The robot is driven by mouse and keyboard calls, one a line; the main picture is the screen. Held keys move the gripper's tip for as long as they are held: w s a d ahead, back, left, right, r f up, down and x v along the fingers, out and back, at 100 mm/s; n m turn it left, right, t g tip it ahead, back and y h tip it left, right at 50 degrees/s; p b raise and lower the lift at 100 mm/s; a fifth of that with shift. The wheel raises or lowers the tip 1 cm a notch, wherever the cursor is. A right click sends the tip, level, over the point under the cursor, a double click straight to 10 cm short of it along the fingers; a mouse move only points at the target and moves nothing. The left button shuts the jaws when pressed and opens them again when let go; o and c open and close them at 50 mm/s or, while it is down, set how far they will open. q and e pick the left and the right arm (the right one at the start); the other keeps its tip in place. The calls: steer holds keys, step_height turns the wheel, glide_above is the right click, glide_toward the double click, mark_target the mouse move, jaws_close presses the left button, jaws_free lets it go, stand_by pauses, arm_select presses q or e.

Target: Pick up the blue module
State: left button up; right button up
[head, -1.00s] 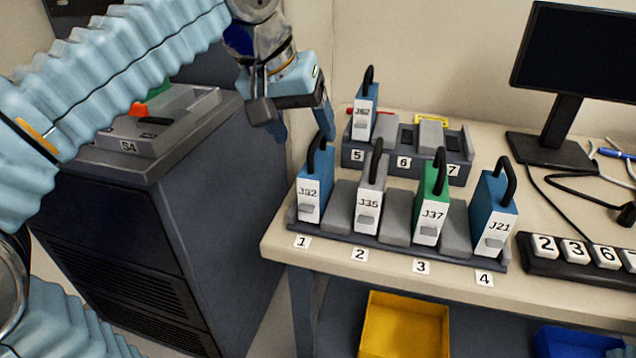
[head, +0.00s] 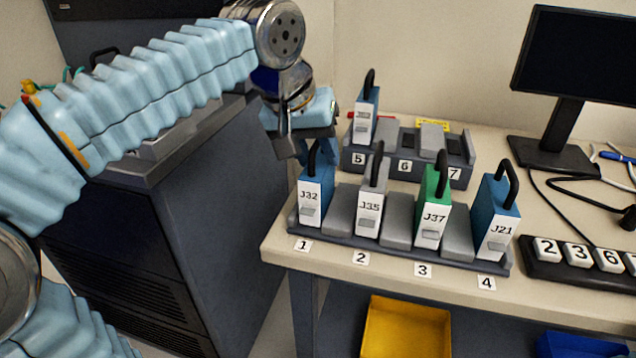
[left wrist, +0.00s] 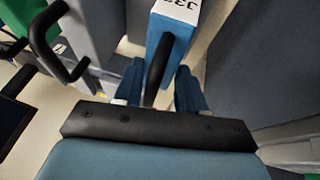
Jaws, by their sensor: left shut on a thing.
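The blue module J32 (head: 310,200) stands upright in slot 1 at the left end of the front rack (head: 385,240). My left gripper (head: 306,148) is above it, shut on its black handle. In the left wrist view the handle (left wrist: 158,68) runs between the blue fingers (left wrist: 158,90), with the module (left wrist: 172,28) beyond. Two other blue modules are in view: J21 (head: 498,215) in slot 4, and one in slot 5 (head: 365,115) whose label is blurred. My right gripper is not in view.
Grey module J35 (head: 371,200) and green module J37 (head: 434,205) stand to the right of J32. The rear rack (head: 405,165) is behind. A dark cabinet (head: 200,220) is left of the table (head: 350,265). A monitor (head: 570,60) stands at the right.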

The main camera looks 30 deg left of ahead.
arm_select(q)
steer(key=shift+c, duration=0.8)
steer(key=shift+r, duration=0.15)
steer(key=shift+r, duration=0.2)
jaws_close()
steer(key=r, duration=0.3)
steer(key=shift+s+r+p, duration=0.35)
steer(key=shift+r, duration=0.05)
steer(key=s+a+r, duration=0.2)
steer(key=s+r, duration=0.6)
steer(key=s, duration=0.5)
steer(key=shift+a+r+p, duration=0.3)
steer(key=shift+p, duration=0.05)
